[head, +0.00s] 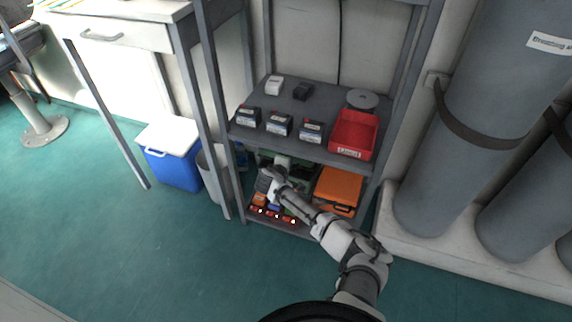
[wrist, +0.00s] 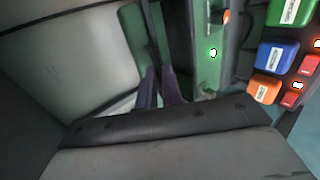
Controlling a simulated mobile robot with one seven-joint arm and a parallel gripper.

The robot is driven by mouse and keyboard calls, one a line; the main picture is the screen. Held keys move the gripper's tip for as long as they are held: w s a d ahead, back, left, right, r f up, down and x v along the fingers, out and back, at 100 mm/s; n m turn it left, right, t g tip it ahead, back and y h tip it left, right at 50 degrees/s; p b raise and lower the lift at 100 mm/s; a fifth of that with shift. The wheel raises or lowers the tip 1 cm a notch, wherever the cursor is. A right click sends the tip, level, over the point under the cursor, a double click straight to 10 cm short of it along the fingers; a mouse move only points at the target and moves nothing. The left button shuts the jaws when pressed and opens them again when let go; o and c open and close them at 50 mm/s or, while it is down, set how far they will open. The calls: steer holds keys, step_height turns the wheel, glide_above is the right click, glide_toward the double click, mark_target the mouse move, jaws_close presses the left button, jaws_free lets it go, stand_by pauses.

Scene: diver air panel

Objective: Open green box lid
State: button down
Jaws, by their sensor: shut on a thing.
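The green box (head: 300,172) stands on the lower shelf, mostly hidden behind my arm and under the upper shelf. In the wrist view a dark green panel (wrist: 133,32), which looks like part of the green box, shows beside my fingers. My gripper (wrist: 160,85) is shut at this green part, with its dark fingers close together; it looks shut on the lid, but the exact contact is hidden. In the head view my gripper (head: 268,180) reaches in under the upper shelf. I cannot tell how far the lid is raised.
An orange case (head: 338,188) stands right of the green box. Blue (wrist: 275,55) and orange (wrist: 263,90) modules with red buttons sit at the shelf front. The upper shelf (head: 300,148) lies close above my gripper and holds a red bin (head: 353,134). Open floor lies in front.

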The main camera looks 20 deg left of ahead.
steer(key=shift+w+r+p, duration=0.3)
steer(key=shift+r+p, duration=0.35)
steer(key=shift+r, duration=0.05)
steer(key=shift+w+r+p, duration=0.3)
steer(key=shift+r+p, duration=0.3)
steer(key=shift+r, duration=0.05)
steer(key=shift+w+r+p, duration=0.6)
steer(key=shift+w+r, duration=0.1)
steer(key=shift+r, duration=0.25)
steer(key=c, duration=1.6)
jaws_free()
steer(key=shift+o, duration=0.2)
steer(key=shift+s, duration=0.1)
steer(key=p+v, duration=0.2)
steer(key=v, duration=0.5)
steer(key=shift+s+r, duration=0.1)
